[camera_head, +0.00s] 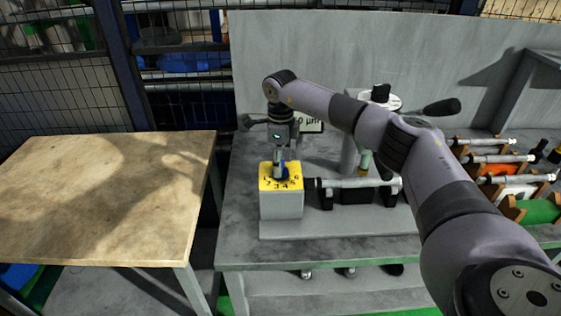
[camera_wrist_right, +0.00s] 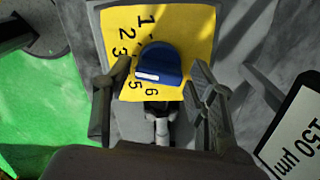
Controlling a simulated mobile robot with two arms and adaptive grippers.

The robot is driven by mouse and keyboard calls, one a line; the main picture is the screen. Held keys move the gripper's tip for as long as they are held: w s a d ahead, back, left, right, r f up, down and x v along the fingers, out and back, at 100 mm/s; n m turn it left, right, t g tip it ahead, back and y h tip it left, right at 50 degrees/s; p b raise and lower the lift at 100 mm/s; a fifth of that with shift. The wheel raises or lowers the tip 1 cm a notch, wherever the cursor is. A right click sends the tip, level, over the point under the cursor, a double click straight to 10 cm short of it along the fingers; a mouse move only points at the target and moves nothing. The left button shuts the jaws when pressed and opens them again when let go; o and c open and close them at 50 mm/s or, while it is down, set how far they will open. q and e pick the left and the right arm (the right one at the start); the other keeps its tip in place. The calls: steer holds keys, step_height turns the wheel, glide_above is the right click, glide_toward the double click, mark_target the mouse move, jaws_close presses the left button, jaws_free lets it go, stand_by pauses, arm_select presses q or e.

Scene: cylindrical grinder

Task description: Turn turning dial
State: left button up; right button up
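The turning dial is a blue knob (camera_wrist_right: 160,62) on a yellow number plate (camera_wrist_right: 196,28). It also shows in the head view (camera_head: 285,173), on top of a grey box (camera_head: 281,206). The white mark on the knob's edge faces the numbers 3 and 5 in the wrist view; the 4 is not clear there. My right gripper (camera_head: 279,167) points down over the dial. In the wrist view its two fingers (camera_wrist_right: 161,76) stand apart, one on each side of the knob, with visible gaps. My left gripper is not in view.
A cylinder on a stand (camera_head: 358,183) sits right of the box. A "150 µm" sign (camera_wrist_right: 295,130) is near the gripper. Several rollers in wooden holders (camera_head: 510,205) lie at the right. A bare wooden table (camera_head: 100,200) stands left, across a gap.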

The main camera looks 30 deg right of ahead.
steer(key=shift+o, duration=0.6)
steer(key=shift+f, duration=0.1)
step_height(320, 180, up, 12)
stand_by(0.5)
